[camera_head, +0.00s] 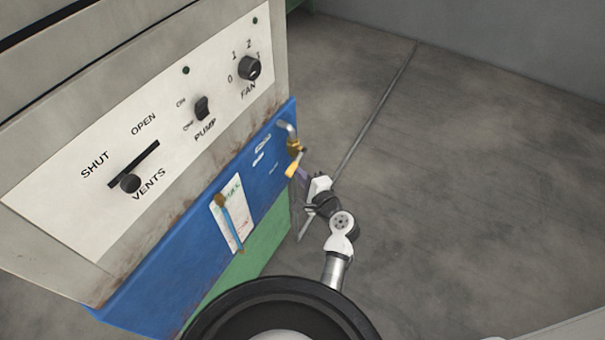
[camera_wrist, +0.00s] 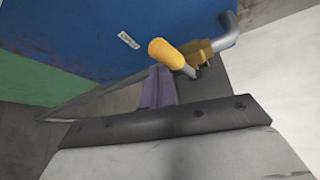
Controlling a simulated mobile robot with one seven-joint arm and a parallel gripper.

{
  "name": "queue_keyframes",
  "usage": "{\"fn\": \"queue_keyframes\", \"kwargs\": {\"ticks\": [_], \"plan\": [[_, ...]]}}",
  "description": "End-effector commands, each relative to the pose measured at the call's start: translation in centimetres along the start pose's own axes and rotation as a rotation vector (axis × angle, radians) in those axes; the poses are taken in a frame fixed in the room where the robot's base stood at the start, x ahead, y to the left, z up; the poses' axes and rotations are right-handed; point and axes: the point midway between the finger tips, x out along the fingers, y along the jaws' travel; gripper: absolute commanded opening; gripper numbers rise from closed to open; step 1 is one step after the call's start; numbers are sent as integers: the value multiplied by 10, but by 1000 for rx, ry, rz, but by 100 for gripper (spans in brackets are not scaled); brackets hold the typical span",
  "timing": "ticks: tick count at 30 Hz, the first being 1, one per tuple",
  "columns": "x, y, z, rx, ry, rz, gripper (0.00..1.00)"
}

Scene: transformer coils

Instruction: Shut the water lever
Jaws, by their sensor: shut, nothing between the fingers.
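The water lever (camera_head: 291,169) has a yellow handle on a brass valve (camera_head: 297,147), fed by a grey pipe at the right end of the blue panel. In the head view the handle slants down and left from the valve. In the wrist view the yellow handle (camera_wrist: 166,52) points up and left from the brass valve (camera_wrist: 197,52). My gripper (camera_head: 302,174) is just right of and below the handle in the head view. Its purple fingers (camera_wrist: 158,88) are shut and empty, just below the handle in the wrist view. Contact with the lever cannot be told.
The white control panel (camera_head: 75,212) carries a vents slider (camera_head: 130,184), a pump switch (camera_head: 202,108) and a fan knob (camera_head: 249,68). A blue tube (camera_head: 234,230) stands before a white label on the blue panel (camera_head: 150,290). Open concrete floor (camera_head: 460,190) lies right.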

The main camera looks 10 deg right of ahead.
Motion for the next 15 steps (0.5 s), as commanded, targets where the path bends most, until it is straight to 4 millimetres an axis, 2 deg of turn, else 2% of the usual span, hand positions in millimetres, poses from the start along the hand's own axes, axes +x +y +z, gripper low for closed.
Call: {"fn": "queue_keyframes", "kwargs": {"ticks": [15], "plan": [[-4,-17,8,-1,-3,-2,0]]}}
